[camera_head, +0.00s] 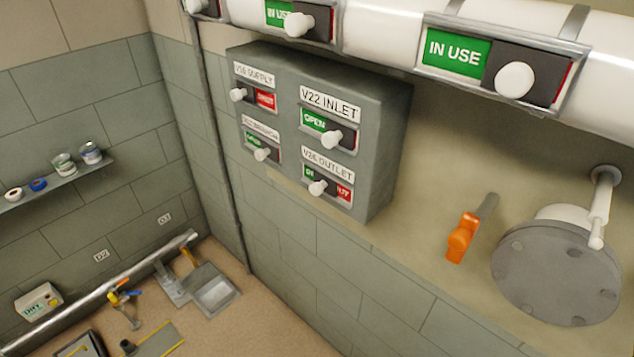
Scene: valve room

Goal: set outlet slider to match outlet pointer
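The outlet slider (318,187) is a white knob under a plate that seems to read V26 OUTLET (328,164), at the lower right of a grey wall box (380,120). The knob sits near the middle of its slot. A strip of green shows to its left and part of a red field to its right. No pointer labelled outlet can be read. An orange handle (461,238) on a grey stem is at the wall right of the box. A white rod (601,207) hangs in front of a round grey flange (556,270). Neither gripper shows.
The box's other sliders are V16 SUPPLY (238,94), showing red; V22 INLET (331,139), showing green OPEN; and a lower-left one (262,154), showing green. A white pipe (385,35) above carries IN USE sliders (514,80). A shelf (55,182) holds small items at left.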

